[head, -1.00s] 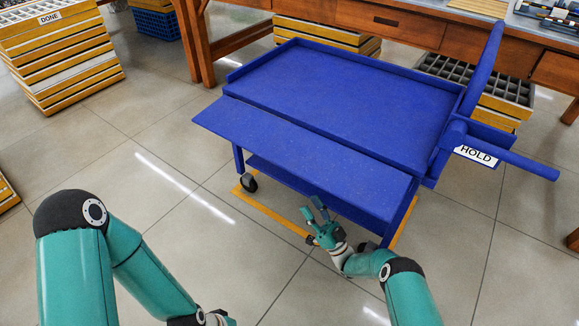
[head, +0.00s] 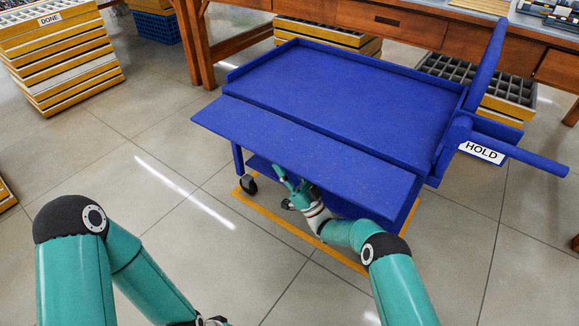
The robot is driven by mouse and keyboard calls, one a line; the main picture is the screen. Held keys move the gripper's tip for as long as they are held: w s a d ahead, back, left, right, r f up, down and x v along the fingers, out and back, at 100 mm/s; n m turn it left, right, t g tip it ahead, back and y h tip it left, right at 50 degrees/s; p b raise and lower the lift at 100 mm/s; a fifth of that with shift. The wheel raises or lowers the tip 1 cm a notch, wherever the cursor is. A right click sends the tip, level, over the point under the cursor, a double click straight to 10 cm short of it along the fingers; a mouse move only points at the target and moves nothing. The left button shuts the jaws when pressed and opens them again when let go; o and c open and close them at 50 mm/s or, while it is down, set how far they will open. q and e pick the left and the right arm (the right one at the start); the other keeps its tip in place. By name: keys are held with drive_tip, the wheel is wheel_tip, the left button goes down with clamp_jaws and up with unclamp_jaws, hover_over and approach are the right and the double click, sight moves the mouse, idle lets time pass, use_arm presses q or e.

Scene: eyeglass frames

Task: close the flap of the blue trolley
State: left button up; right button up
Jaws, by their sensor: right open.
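The blue trolley (head: 340,95) stands in the middle of the head view, with a flat top tray and a push handle at the right. Its flap (head: 300,155) is a long blue panel along the near side, folded out and sticking out towards me, roughly level. My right gripper (head: 285,190) is open and empty, just below the flap's near edge, around the middle of its length. I cannot tell whether it touches the flap. My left gripper (head: 215,321) is barely in view at the bottom edge, and its fingers are cut off.
A yellow floor outline (head: 300,235) runs round the trolley's base. A white HOLD sign (head: 482,152) is at the trolley's right. A wooden bench (head: 385,22) stands close behind. Stacked yellow trays marked DONE (head: 65,55) are at the far left.

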drive_tip(key=shift+c, duration=0.3)
clamp_jaws()
drive_tip(key=shift+d, duration=0.3)
drive_tip(key=shift+s+a+r+m+t+h+p, duration=0.1)
drive_tip(key=shift+a+r+m+t+h+p, duration=0.1)
drive_tip(key=shift+a+m+t+h+p, duration=0.15)
drive_tip(key=shift+r, duration=0.1)
